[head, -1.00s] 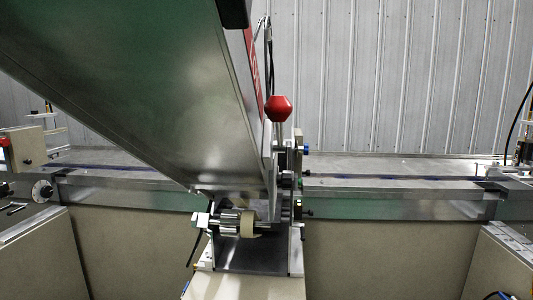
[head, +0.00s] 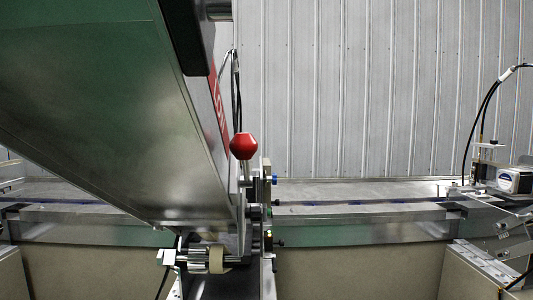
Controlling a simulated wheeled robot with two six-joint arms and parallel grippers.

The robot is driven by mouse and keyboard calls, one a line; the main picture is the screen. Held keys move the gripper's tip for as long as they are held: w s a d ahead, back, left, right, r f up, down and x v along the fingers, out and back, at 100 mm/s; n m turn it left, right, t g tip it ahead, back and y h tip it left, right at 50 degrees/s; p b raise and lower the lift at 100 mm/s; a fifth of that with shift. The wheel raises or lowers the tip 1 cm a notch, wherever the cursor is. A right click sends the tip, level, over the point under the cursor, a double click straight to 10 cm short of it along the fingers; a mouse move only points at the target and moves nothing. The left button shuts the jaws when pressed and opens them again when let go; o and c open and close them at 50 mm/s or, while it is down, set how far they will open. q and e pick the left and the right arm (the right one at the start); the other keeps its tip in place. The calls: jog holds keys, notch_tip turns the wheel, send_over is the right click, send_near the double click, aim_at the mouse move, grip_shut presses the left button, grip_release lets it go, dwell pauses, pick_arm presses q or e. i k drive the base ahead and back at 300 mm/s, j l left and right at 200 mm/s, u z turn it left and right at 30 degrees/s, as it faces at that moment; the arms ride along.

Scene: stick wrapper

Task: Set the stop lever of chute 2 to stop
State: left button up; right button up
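A lever with a red knob (head: 243,146) stands upright at the lower right end of a large sloping metal chute (head: 110,110). Its thin metal stem runs down beside the chute's side plate. I cannot read a chute number, so I cannot tell whether this is chute 2. Neither of my grippers shows in the head view.
A roller assembly (head: 208,259) sits under the chute's lower end. A long metal conveyor (head: 360,209) runs across behind it. A machine unit with a white motor (head: 514,180) and black cables stands at the right. A grey ribbed wall (head: 370,90) closes the back.

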aim_at(243, 145)
jog(key=k+l, duration=0.15)
jog(key=l, duration=0.15)
jog(key=k+l+z, duration=0.15)
jog(key=k+l, duration=0.2)
jog(key=l, duration=0.3)
jog(key=k+l+z, duration=0.1)
jog(key=l, duration=0.2)
jog(key=k+l+z, duration=0.1)
jog(key=l, duration=0.25)
jog(key=k, duration=0.1)
